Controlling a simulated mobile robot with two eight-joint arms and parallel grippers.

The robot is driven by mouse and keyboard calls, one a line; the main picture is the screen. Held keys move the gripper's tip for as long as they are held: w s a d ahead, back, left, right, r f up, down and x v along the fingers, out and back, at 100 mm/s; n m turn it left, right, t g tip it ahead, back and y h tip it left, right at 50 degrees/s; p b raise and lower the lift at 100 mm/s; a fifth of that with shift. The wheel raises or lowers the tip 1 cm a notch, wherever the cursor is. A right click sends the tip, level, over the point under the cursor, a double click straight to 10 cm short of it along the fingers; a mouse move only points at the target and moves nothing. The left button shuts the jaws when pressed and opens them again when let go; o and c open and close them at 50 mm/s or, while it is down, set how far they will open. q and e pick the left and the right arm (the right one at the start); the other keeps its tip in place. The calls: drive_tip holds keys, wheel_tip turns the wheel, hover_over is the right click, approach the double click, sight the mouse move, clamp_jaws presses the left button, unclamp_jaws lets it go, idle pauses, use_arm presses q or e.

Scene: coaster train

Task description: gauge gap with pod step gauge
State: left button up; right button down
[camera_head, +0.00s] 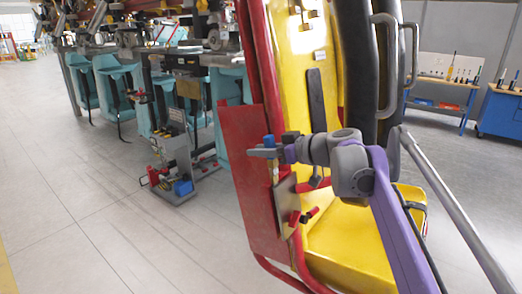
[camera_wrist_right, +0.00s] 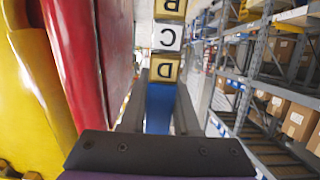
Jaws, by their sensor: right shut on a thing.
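My right gripper (camera_head: 266,149) is shut on the blue handle of the pod step gauge (camera_head: 269,141), beside the yellow pod seat (camera_head: 318,90) and its red side panel (camera_head: 253,190). In the right wrist view the gauge's blue handle (camera_wrist_right: 160,106) sits between my fingers (camera_wrist_right: 158,118). Tan and white steps lettered D, C and B reach out beyond it. The red panel (camera_wrist_right: 85,50) and yellow shell (camera_wrist_right: 30,90) stand to the left of the gauge, with a visible space between. I cannot tell from the head view whether the gauge touches the pod. My left gripper is not in view.
Black padded restraints with a grey handle (camera_head: 386,65) rise at the seat's right. A grey stand with a blue box (camera_head: 183,187) is on the floor at left. Teal seats (camera_head: 112,80) hang behind. A workbench (camera_head: 440,95) is at the back right. The left floor is clear.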

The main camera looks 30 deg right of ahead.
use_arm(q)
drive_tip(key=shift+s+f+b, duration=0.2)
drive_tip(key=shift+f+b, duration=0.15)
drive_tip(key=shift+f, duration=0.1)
use_arm(e)
drive_tip(key=shift+s+d+f, duration=0.1)
drive_tip(key=shift+s+f, duration=0.05)
drive_tip(key=shift+f, duration=0.55)
drive_tip(key=shift+s+f, duration=0.15)
drive_tip(key=shift+f, duration=0.5)
idle(0.5)
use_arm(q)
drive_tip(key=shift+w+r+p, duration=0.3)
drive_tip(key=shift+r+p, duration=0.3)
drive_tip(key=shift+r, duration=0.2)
use_arm(e)
drive_tip(key=shift+r, duration=0.15)
idle(1.7)
drive_tip(key=shift+f, duration=0.2)
idle(1.4)
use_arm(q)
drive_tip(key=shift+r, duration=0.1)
use_arm(e)
drive_tip(key=shift+r, duration=0.15)
